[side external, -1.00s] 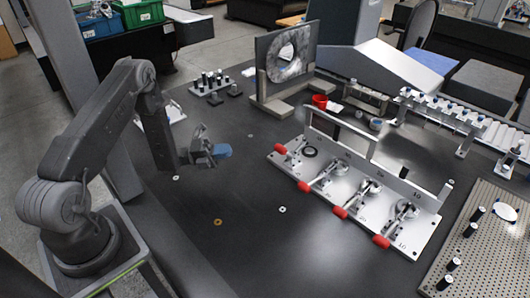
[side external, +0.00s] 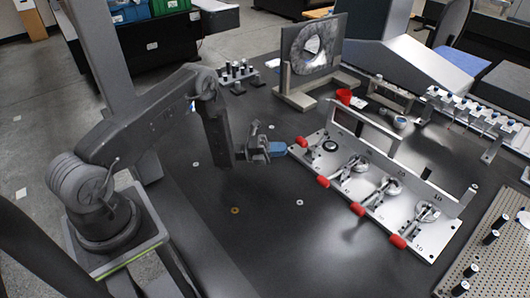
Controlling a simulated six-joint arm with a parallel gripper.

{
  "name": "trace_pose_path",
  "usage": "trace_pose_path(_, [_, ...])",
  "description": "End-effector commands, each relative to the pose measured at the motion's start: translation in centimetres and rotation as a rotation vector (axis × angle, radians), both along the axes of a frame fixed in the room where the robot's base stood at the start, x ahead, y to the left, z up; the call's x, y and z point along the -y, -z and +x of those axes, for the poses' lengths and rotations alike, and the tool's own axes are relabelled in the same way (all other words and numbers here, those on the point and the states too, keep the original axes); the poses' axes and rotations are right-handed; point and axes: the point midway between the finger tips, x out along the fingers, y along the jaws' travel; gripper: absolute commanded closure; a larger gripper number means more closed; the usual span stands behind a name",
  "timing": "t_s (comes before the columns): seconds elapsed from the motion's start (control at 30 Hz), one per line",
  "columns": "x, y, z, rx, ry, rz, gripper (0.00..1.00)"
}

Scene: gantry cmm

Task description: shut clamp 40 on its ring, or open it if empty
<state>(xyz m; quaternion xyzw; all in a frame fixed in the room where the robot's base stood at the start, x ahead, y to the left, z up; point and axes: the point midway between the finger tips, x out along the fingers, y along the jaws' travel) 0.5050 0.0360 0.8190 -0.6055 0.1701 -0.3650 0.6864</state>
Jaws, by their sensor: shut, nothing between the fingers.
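A pale metal plate (side external: 375,222) carries a row of several toggle clamps with red handles, at the right of the side view. The leftmost clamp has a red handle (side external: 302,142) at the plate's left end, with a dark ring (side external: 330,146) beside it. The other handles (side external: 323,182) (side external: 358,209) (side external: 398,241) lie along the front edge, with metal clamp arms behind them. The plate's numbers are too small to read surely, so I cannot tell which clamp is 40.
An upright frame bar (side external: 362,128) stands along the plate's back. A perforated board (side external: 475,262) is at right. The table in front is clear.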

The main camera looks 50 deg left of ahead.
Motion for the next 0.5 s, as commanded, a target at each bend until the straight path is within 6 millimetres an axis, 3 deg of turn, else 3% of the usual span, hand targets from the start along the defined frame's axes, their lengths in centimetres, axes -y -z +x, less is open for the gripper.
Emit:
trace_pose_path(0.2, [-0.1, -0.6, 2.1, 0.0, 0.0, 0.0, 1.0])
trace_pose_path(0.5, [-0.1, -0.8, 2.5, -0.002, 0.0, -0.001, 1.0])
